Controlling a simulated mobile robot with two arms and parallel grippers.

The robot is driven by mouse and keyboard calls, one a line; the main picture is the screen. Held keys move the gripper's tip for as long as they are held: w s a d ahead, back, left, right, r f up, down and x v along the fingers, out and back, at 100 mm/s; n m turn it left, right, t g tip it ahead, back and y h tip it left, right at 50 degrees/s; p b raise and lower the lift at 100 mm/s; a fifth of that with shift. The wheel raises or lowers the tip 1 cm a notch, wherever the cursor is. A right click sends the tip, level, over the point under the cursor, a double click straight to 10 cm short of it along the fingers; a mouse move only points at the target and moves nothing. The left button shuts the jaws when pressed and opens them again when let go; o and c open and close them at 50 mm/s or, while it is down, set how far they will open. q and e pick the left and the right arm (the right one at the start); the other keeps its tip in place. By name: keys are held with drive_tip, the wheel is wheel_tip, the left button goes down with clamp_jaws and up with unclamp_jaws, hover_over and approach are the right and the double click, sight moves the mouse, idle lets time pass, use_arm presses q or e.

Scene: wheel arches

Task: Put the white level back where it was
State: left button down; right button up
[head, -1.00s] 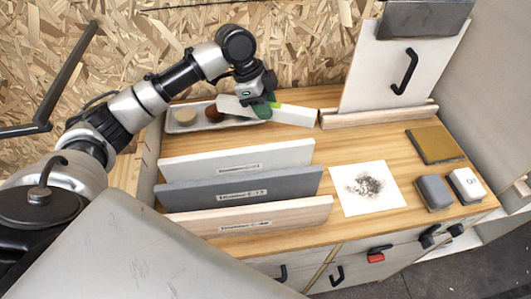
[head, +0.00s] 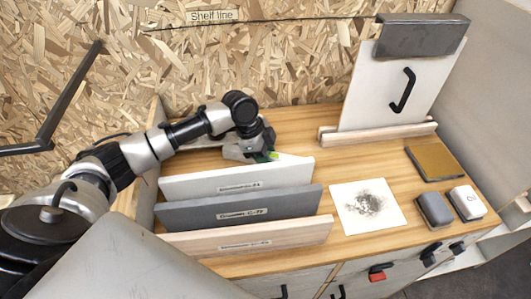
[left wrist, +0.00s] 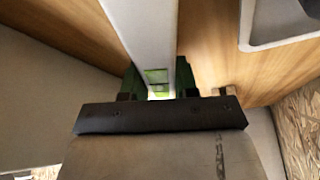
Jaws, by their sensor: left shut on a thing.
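My left gripper (head: 258,152) is shut on the white level, low behind the row of upright panels. In the left wrist view the level (left wrist: 146,35) is a long white bar with a green vial, running away from me between the green-padded jaws (left wrist: 158,88). In the head view most of the level is hidden by the gripper and the white front panel; a bit of green shows at the jaws. I cannot tell whether it touches the bench. My right gripper is not in view.
Three upright panels, white (head: 235,178), grey (head: 240,207) and pale wood (head: 245,236), stand close in front of the gripper. A white tray (left wrist: 270,38) lies beside the level. A sooty sheet (head: 366,206) and blocks (head: 434,210) lie right. A board (head: 395,90) stands at the back.

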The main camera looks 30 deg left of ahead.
use_arm(q)
drive_tip(key=c, duration=0.8)
unclamp_jaws()
drive_tip(key=shift+c, duration=0.2)
drive_tip(key=b+v, duration=0.1)
drive_tip(key=v, duration=0.6)
drive_tip(key=shift+a+r, duration=0.1)
drive_tip(key=shift+r, duration=0.2)
